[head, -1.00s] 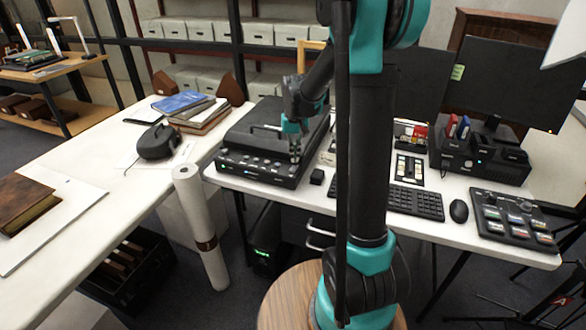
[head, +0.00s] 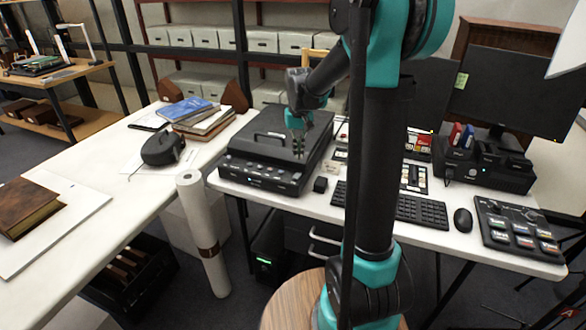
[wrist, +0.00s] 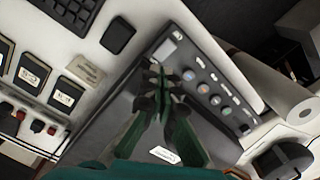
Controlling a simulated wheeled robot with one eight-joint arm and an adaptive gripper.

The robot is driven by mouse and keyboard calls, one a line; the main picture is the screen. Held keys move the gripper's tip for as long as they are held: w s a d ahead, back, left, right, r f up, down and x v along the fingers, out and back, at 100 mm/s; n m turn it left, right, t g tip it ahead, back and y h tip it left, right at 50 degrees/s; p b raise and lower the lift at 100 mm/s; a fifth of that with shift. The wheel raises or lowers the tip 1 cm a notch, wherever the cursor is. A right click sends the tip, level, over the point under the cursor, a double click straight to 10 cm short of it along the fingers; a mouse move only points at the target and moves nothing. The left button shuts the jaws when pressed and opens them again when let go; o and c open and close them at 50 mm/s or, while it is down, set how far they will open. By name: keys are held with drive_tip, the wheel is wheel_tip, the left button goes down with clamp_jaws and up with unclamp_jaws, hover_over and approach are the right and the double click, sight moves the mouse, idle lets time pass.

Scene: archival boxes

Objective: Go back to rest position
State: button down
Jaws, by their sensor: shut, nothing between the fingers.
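My gripper (head: 299,150) hangs over the front part of a black flatbed scanner (head: 262,170) on the white desk in the head view. Its fingers point down and look shut and empty. In the wrist view my gripper (wrist: 162,80) shows its teal fingers drawn together at the tips, above the scanner's dark lid and beside its row of round buttons (wrist: 203,88). I cannot tell how high the fingertips are above the scanner.
A small black block (head: 320,185), a keyboard (head: 423,210), a mouse (head: 463,220) and a card tray (head: 520,230) lie right of the scanner. A paper roll (head: 203,230) stands before the desks. Books (head: 187,108) and a black headset-like device (head: 162,147) lie left.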

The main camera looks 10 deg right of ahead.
drive_tip(key=s+d+f+t, duration=0.2)
drive_tip(key=s+f, duration=0.2)
drive_tip(key=s, duration=0.7)
drive_tip(key=s+d+f+t, duration=0.2)
drive_tip(key=s+f, duration=0.2)
drive_tip(key=s, duration=0.8)
drive_tip(key=shift+s+d+f, duration=0.15)
drive_tip(key=shift+s+d, duration=0.05)
drive_tip(key=shift+s, duration=0.1)
